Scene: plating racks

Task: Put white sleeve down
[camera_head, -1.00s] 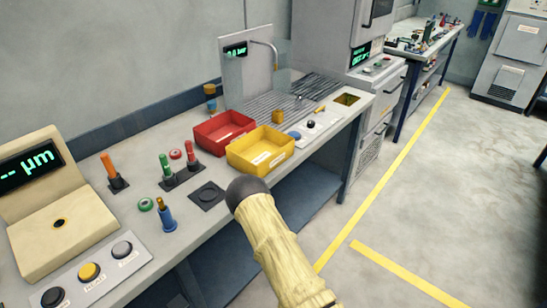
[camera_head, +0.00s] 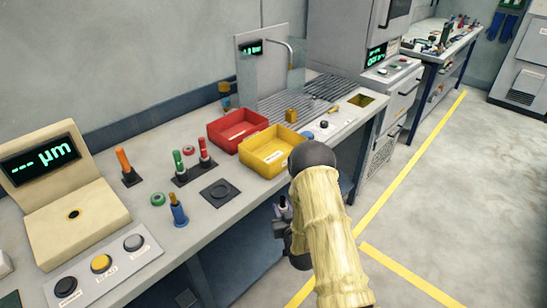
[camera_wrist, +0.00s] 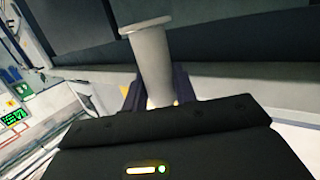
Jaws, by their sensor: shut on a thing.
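The white sleeve (camera_wrist: 152,62) is a pale cylinder with a wider flange at its top end, seen close in the wrist view. My gripper (camera_wrist: 157,92) is shut on its lower part, with a dark finger on either side. In the head view my gripper (camera_head: 282,214) shows small beside my arm, in front of the bench's front edge and below the yellow bin. A small pale bit between its fingers there is too small to make out. The gripper's lower part is partly hidden by my arm.
The bench (camera_head: 190,255) carries a yellow bin (camera_head: 263,165), a red bin (camera_head: 223,141), a black square pad (camera_head: 220,194), a blue plug (camera_head: 179,213), a green ring (camera_head: 158,199), coloured pegs and a beige gauge (camera_head: 75,215).

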